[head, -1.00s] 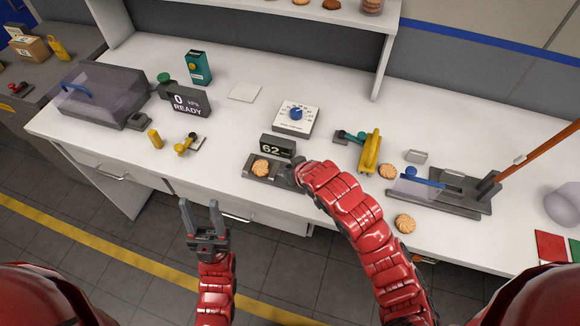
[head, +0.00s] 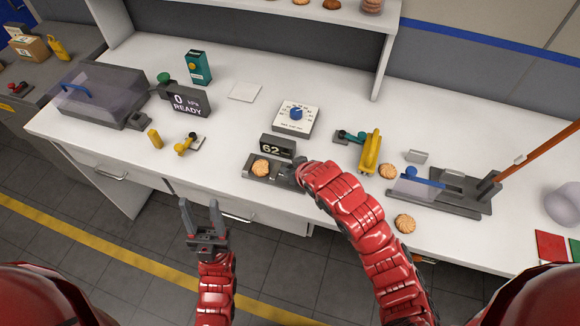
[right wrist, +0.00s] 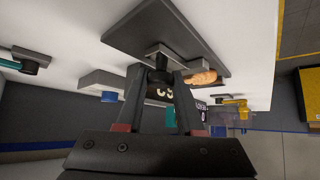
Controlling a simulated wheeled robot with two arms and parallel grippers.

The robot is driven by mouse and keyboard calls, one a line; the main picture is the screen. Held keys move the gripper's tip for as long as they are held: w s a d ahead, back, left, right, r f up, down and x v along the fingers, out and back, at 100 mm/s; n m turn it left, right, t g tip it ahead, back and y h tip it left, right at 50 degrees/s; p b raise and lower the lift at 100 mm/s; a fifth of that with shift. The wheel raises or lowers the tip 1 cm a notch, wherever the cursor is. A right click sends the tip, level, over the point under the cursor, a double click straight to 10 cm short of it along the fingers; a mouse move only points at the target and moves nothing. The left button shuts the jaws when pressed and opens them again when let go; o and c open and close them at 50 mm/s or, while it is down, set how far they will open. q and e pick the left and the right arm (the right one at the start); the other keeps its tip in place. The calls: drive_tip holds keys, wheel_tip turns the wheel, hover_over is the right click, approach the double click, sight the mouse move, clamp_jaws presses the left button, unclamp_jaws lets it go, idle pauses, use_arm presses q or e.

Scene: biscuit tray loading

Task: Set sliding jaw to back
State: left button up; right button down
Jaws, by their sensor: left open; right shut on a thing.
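The measuring device has a dark base plate (head: 253,177) near the front edge of the table, with a display (head: 278,146) reading 62. A round biscuit (head: 261,166) lies on the plate. My right gripper (head: 297,170) is at the plate's right end, mostly hidden by its own arm. In the right wrist view, its fingers (right wrist: 160,75) are shut on the dark knob (right wrist: 160,62) of the grey sliding jaw (right wrist: 178,54). The biscuit (right wrist: 200,77) appears close beside the jaw; contact is unclear. My left gripper (head: 201,210) is open and empty, in front of the table.
A dial box (head: 297,119) stands behind the display. A yellow-handled tool (head: 371,152), loose biscuits (head: 405,223) and a lever device (head: 450,192) are to the right. A small yellow-handled valve (head: 186,146) and a READY display (head: 186,101) are to the left.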

drive_tip(key=shift+s+d, duration=0.2)
drive_tip(key=shift+d, duration=0.6)
drive_tip(key=c, duration=0.8)
unclamp_jaws()
drive_tip(key=shift+o, duration=1.3)
drive_tip(key=shift+d, duration=0.15)
drive_tip(key=shift+r, duration=0.1)
